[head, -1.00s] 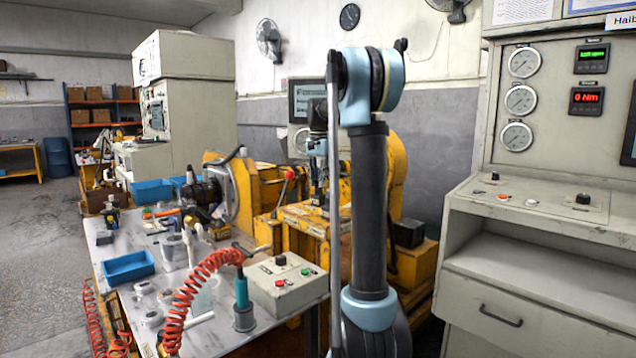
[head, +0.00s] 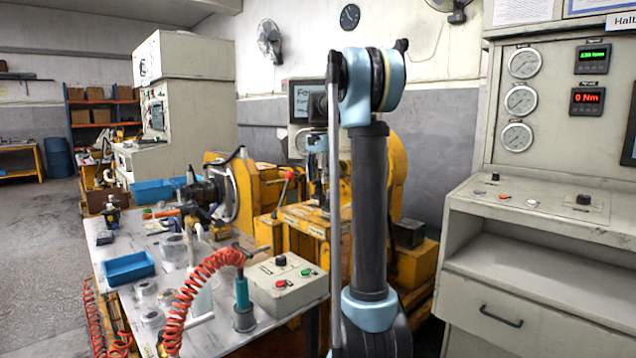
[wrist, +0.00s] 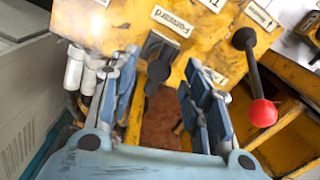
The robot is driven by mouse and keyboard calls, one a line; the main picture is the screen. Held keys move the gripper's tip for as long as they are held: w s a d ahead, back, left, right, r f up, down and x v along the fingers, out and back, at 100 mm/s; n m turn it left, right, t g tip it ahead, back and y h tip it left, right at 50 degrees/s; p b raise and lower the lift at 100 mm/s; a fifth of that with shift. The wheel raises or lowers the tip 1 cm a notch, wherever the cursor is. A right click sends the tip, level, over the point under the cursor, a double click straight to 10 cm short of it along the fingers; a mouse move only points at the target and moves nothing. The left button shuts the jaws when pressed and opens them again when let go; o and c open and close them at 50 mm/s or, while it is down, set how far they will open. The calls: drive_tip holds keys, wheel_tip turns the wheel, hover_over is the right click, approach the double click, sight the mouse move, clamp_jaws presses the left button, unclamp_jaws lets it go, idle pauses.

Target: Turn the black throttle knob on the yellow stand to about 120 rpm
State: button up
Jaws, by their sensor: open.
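The black throttle knob (wrist: 156,62) shows in the wrist view on the face of the yellow stand (wrist: 108,32), beside a label reading "Forward". My gripper (wrist: 163,58) is open, with one blue-grey finger left of the knob and one right of it. Gaps show on both sides, and no finger visibly touches the knob. In the head view my gripper (head: 318,172) points down over the yellow stand (head: 306,218), partly hidden behind my arm. The knob cannot be made out there. A green readout (head: 593,55) on the right cabinet is too small to read surely.
A lever with a red ball (wrist: 263,113) stands right of my gripper and also shows in the head view (head: 290,174). A grey control box (head: 287,284) and a coiled red hose (head: 190,295) are on the workbench. A red display (head: 587,98) reads 0 Nm.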

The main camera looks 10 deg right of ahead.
wheel_tip(320, 180, up, 10)
idle(0.4)
drive_tip(key=shift+r, duration=0.25)
wheel_tip(320, 180, up, 6)
drive_tip(key=f+n, duration=0.1)
wheel_tip(320, 180, down, 17)
drive_tip(key=shift+r, duration=0.2)
idle(0.5)
